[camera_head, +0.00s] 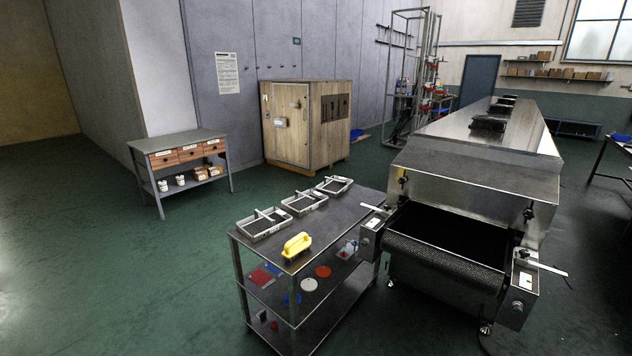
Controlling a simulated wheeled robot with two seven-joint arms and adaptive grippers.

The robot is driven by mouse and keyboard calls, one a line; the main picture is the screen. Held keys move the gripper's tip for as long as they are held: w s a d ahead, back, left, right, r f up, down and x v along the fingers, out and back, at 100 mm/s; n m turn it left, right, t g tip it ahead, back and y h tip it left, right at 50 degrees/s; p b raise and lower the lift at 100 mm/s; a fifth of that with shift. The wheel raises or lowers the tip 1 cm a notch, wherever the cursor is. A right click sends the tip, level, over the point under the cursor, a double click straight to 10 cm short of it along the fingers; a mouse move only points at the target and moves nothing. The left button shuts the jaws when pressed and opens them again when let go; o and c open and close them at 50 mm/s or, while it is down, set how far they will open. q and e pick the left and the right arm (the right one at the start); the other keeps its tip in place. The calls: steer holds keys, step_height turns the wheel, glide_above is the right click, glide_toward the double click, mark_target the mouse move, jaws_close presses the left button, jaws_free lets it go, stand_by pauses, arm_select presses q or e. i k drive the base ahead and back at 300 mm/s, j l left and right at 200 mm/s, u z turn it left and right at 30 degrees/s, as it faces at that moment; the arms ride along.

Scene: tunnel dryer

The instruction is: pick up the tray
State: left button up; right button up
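Three shallow, light-rimmed trays with dark insides stand in a row on the top shelf of a metal cart. The nearest tray (272,233) is at the left, the middle tray (315,208) is behind it, and the far tray (345,188) is close to the cart's back corner. Each has a pale bar lying across it. I cannot tell which one is the tray of the task. Neither of my grippers shows in the head view.
The cart (345,225) also carries a yellow-handled tool (297,245), with small coloured items on its lower shelves. A tunnel dryer with a dark belt (440,235) stands close on the right. A workbench (180,140) and wooden cabinet (305,125) stand behind. Green floor is clear at left.

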mark_target(334, 186)
steer(key=i+l, duration=0.85)
steer(key=l, duration=0.15)
steer(key=i+l+u, duration=0.1)
steer(key=i+l, duration=0.15)
steer(key=l, duration=0.15)
